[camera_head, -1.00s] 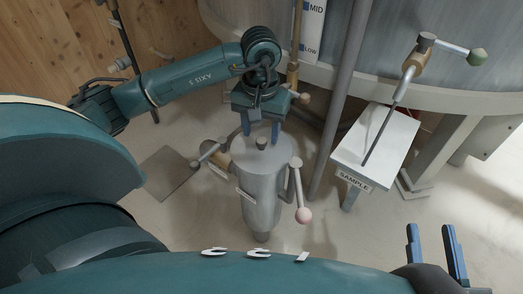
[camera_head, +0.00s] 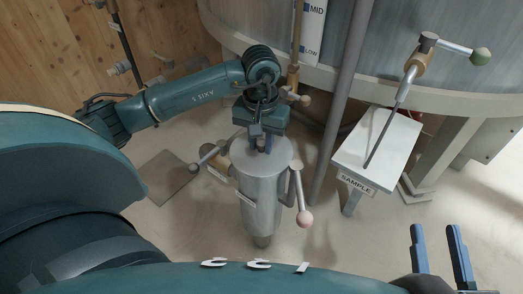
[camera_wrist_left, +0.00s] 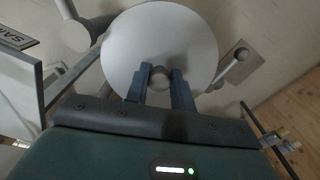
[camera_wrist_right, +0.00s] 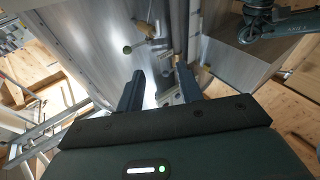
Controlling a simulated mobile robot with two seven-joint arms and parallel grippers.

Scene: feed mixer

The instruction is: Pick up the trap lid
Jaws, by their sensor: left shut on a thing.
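The trap lid (camera_head: 280,152) is a round grey disc on top of the upright grey trap body (camera_head: 262,205). My left gripper (camera_head: 262,146) points down over the lid. Its two blue fingers (camera_wrist_left: 161,80) are shut on the knob from both sides. The lid looks seated on the body; no gap shows. My right gripper (camera_head: 438,250) is open and empty at the lower right, far from the trap; its fingers also show in the right wrist view (camera_wrist_right: 160,88).
A grey pole (camera_head: 340,110) and a white SAMPLE stand (camera_head: 390,140) are at the right. The large tank (camera_head: 420,95) is behind. Floor in front is clear.

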